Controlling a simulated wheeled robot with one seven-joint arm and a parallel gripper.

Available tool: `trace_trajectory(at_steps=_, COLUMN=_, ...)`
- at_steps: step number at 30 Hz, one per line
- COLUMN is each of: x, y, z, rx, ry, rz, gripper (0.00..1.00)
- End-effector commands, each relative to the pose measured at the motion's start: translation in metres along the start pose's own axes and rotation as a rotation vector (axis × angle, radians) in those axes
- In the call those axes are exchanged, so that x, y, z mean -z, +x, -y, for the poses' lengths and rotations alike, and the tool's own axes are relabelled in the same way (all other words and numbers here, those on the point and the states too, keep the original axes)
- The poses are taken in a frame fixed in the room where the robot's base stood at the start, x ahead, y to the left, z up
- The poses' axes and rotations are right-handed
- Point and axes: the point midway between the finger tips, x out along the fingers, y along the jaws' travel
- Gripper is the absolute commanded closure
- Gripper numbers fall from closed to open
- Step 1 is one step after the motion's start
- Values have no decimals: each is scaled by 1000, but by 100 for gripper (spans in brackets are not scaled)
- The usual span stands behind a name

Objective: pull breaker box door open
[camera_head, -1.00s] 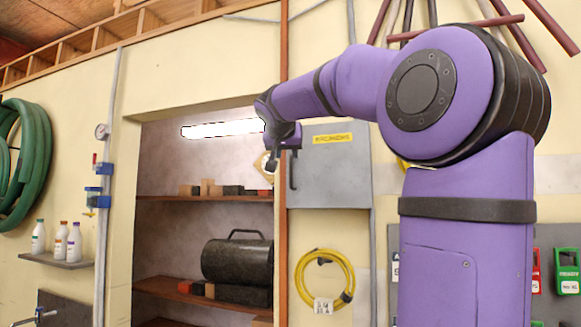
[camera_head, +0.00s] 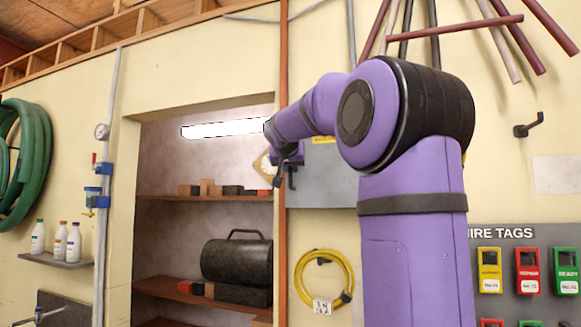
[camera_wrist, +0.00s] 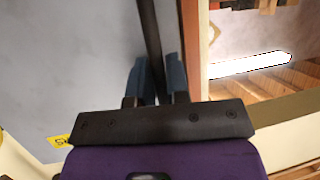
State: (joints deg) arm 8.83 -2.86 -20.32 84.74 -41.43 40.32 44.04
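The breaker box (camera_head: 325,180) is a grey wall box, partly hidden behind my arm in the head view. Its grey door face (camera_wrist: 70,70) fills the left of the wrist view and looks closed. The dark vertical handle (camera_head: 292,177) is near the box's left edge. In the wrist view, the handle (camera_wrist: 150,35) lines up with the gap between my fingers. My gripper (camera_wrist: 157,82) is open, with one finger on each side of the handle's line; contact is not clear. In the head view, my gripper (camera_head: 277,177) appears just left of the handle.
A brown wooden post (camera_head: 282,235) runs beside the box; it is close to my right finger in the wrist view. Left of it is a shelved alcove with a lit tube (camera_head: 222,128) and a black canister (camera_head: 237,261). A yellow cable coil (camera_head: 324,282) hangs below the box.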

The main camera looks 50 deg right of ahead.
Motion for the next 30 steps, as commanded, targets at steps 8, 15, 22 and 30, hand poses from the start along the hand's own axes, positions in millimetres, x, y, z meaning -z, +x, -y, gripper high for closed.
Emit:
trace_trajectory(at_steps=8, x=0, y=0, z=0, rx=1, ry=0, rz=0, gripper=100)
trace_trajectory(at_steps=15, x=-4, y=-11, z=-1, rx=45, ry=-16, rz=0, gripper=100)
trace_trajectory(at_steps=22, x=-17, y=-42, z=-6, rx=174, ry=-66, rz=-1, gripper=100)
trace_trajectory(at_steps=30, x=-38, y=-93, z=-23, rx=406, ry=-159, rz=-1, gripper=100)
